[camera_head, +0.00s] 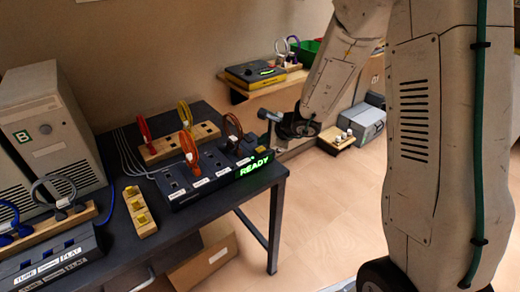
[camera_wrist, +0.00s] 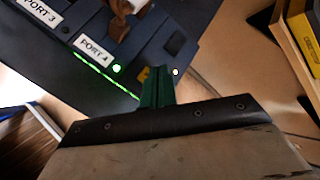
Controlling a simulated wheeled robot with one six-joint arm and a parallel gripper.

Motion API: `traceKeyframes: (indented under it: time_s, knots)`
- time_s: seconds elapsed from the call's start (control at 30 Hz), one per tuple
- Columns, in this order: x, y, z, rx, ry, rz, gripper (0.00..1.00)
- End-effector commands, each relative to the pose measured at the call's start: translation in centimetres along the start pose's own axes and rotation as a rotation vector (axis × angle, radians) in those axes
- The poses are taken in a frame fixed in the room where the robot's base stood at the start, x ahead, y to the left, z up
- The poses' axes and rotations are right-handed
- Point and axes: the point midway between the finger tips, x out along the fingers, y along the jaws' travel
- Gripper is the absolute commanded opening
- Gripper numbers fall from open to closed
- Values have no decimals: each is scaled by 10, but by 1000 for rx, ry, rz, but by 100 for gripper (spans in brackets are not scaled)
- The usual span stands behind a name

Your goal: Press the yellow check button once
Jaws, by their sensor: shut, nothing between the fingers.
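The dark port unit (camera_head: 205,178) stands on the table with a lit green READY display (camera_head: 254,166). In the wrist view its face (camera_wrist: 100,75) shows the PORT 3 and PORT 4 labels. A small patch of yellow, apparently the yellow check button (camera_wrist: 143,76), shows at the left edge of my fingertips, which hide most of it. My gripper (camera_wrist: 158,72) has its green fingers shut and empty, with the tips over this part of the unit. I cannot tell whether they touch the button. In the head view my gripper (camera_head: 264,145) is at the unit's right end.
Red and brown cable loops (camera_head: 189,148) stand up from the unit. A wooden rack (camera_head: 180,143) with red and yellow loops is behind it. A wooden strip with yellow pieces (camera_head: 141,212) lies to the left. A yellow-and-black device (camera_head: 255,73) sits on a shelf behind.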

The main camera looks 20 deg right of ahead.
Motion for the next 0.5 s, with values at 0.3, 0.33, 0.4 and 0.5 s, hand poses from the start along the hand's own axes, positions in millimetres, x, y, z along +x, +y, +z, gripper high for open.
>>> traceKeyframes:
  time_s: [0.3, 0.33, 0.4, 0.5]
  knots:
    - [1, 1, -1, 0, 0, 1, 0]
    - [2, 1, -1, 0, 0, 1, 0]
    - [3, 2, -2, 0, 0, 1, 0]
    - [6, 4, -4, 0, 0, 0, 0]
